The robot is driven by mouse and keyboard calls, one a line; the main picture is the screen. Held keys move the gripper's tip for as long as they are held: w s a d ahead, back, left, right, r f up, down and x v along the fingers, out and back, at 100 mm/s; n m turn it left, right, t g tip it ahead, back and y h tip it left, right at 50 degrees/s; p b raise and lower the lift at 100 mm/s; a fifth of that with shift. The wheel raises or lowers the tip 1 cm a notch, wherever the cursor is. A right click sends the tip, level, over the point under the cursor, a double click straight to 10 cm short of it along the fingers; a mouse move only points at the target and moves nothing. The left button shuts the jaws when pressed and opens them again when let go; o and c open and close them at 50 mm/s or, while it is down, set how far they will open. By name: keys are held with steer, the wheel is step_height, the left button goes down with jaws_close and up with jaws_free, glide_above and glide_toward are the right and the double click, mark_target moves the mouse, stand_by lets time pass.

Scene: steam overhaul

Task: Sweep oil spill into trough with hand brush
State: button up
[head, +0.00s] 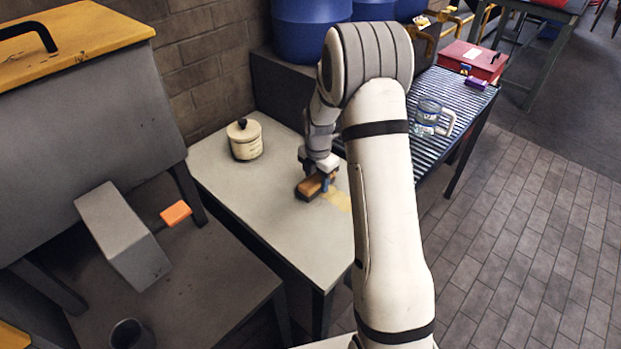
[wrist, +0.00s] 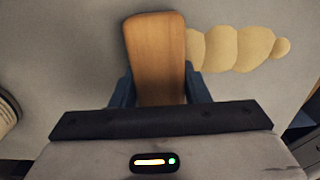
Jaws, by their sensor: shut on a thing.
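My gripper (head: 325,180) is shut on the hand brush (head: 309,188), low over the pale-topped table. In the wrist view the brush's wooden back (wrist: 156,50) stands out between the two blue fingers of my gripper (wrist: 160,88). The bristles are mostly hidden, and I cannot tell whether they touch the table. The oil spill (head: 338,201) is a yellowish patch just right of the brush, partly hidden behind my arm. In the wrist view the spill (wrist: 238,48) runs as a row of rounded blobs rightward from the brush's edge. I cannot make out a trough for certain.
A cream lidded pot (head: 245,139) stands on the pale table (head: 235,192) left of the brush. To the right, a ribbed blue surface (head: 459,99) holds a clear jug (head: 428,117) and a red box (head: 470,60). A grey block (head: 120,235) and orange piece (head: 175,213) lie at left.

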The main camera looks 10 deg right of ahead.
mark_target(330, 198)
steer(key=shift+s+d+f+b, duration=0.15)
steer(key=shift+s+d, duration=0.3)
steer(key=shift+s, duration=0.25)
steer(key=shift+s+d+b, duration=0.1)
steer(key=shift+s+d, duration=0.3)
steer(key=shift+s, duration=0.25)
steer(key=shift+s+d+f+b, duration=0.15)
steer(key=shift+s+d, duration=0.3)
steer(key=shift+s, duration=0.25)
steer(key=shift+s+d+r, duration=0.2)
steer(key=shift+s+d, duration=0.6)
steer(key=shift+s, duration=0.35)
steer(key=shift+s+d+r, duration=0.15)
steer(key=shift+s+d, duration=0.65)
steer(key=shift+s, duration=0.3)
steer(key=shift+s+d+f+b, duration=0.1)
steer(key=shift+s+d+b, duration=0.15)
steer(key=shift+s+d, duration=0.9)
steer(key=shift+s+d+b, duration=0.3)
steer(key=shift+s+d, duration=0.4)
steer(key=shift+s, duration=0.95)
steer(key=shift+s+d+f+b, duration=0.1)
steer(key=shift+s+d+b, duration=0.15)
steer(key=shift+s+d, duration=0.9)
steer(key=shift+s+a, duration=0.2)
steer(key=shift+a, duration=0.1)
steer(key=shift+r, duration=0.1)
step_height(330, 198, up, 7)
steer(key=p, duration=0.5)
